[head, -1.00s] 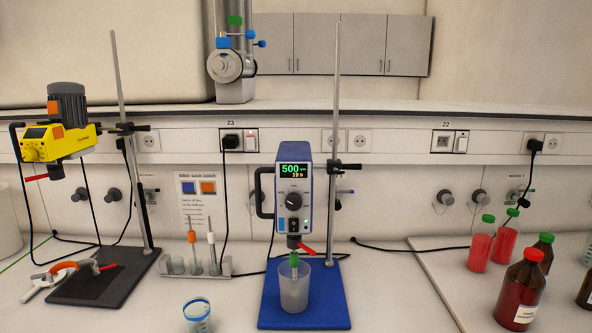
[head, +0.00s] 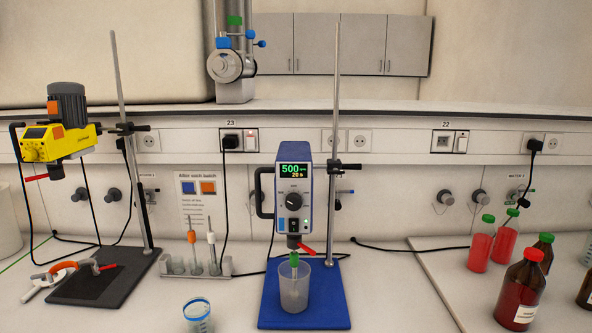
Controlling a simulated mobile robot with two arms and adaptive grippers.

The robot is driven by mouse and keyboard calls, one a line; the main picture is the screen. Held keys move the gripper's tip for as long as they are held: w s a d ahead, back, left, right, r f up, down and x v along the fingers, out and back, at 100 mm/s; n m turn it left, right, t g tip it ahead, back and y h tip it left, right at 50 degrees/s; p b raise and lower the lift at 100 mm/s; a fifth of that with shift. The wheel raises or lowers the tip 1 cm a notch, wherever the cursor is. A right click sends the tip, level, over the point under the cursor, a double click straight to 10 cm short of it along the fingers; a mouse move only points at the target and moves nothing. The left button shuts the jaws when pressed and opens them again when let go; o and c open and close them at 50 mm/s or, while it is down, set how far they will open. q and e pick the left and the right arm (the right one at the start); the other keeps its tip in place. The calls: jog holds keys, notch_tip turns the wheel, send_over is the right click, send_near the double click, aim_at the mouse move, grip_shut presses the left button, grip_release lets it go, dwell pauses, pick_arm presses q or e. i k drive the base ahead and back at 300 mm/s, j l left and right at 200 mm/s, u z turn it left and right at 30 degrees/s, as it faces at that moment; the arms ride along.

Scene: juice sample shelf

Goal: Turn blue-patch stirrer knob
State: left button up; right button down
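The blue stirrer (head: 293,172) stands in the middle of the bench on a blue base plate (head: 330,300). Its lit display reads 500 rpm in green, with a smaller yellow 20 s below. The dark round stirrer knob (head: 293,201) is on its front, under the display. A clear beaker (head: 294,288) stands on the base plate beneath the stirrer, with a green piece (head: 294,260) at its mouth. A yellow stirrer (head: 57,140) with an orange patch (head: 57,132) hangs on a stand at the left. Neither gripper is in view.
A rack (head: 196,264) with tools stands left of the blue base. A blue-rimmed cup (head: 197,314) is in front. Red bottles (head: 520,290) stand at the right. A sign (head: 199,200) with blue and orange squares leans behind the rack.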

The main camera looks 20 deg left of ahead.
aim_at(294, 202)
jog(key=j, duration=0.65)
jog(key=i+j, duration=0.1)
jog(key=j, duration=0.6)
